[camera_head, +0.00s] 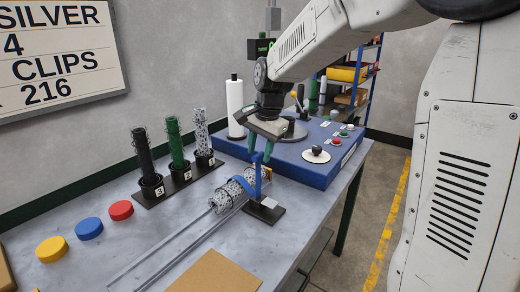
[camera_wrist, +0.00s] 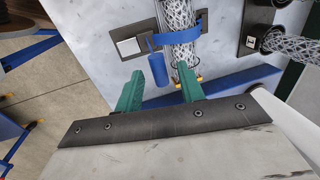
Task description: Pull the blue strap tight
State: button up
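The blue strap (camera_head: 243,184) wraps around a patterned mesh roll (camera_head: 226,196) lying on the rails. In the wrist view the strap (camera_wrist: 205,40) crosses the mesh roll (camera_wrist: 178,15), and its blue pull tab (camera_wrist: 158,66) stands at one side. In the head view the tab (camera_head: 258,174) rises upright beside the roll. My gripper (camera_head: 261,150) points down just above the tab, its teal fingers apart. In the wrist view the tab appears between the fingers of my gripper (camera_wrist: 160,72). I cannot tell whether either finger touches it.
A dark base plate (camera_head: 268,212) stands under the strap. A rack of upright mesh rolls (camera_head: 177,149) is to the left, with yellow, blue and red discs (camera_head: 89,228) in front. A raised blue platform (camera_head: 318,174) with buttons lies behind right. The table's front middle holds a brown sheet (camera_head: 215,275).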

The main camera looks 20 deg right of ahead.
notch_tip(320, 180, up, 8)
jog(key=s, duration=0.1)
jog(key=shift+s+d+f, duration=0.15)
jog(key=shift+d, duration=0.2)
dwell(0.3)
jog(key=s+f+n, duration=0.1)
jog(key=s+n, duration=0.3)
jog(key=s, duration=0.6)
jog(key=s+a+f+n, duration=0.1)
jog(key=s+n, duration=0.3)
jog(key=s, duration=0.6)
jog(key=s+f+n+h, duration=0.1)
jog(key=s+f+n, duration=0.2)
jog(key=s, duration=0.7)
jog(key=shift+s+a+f+n+g, duration=0.15)
jog(key=shift+s+f+n+g, duration=0.15)
jog(key=shift+s+n, duration=0.15)
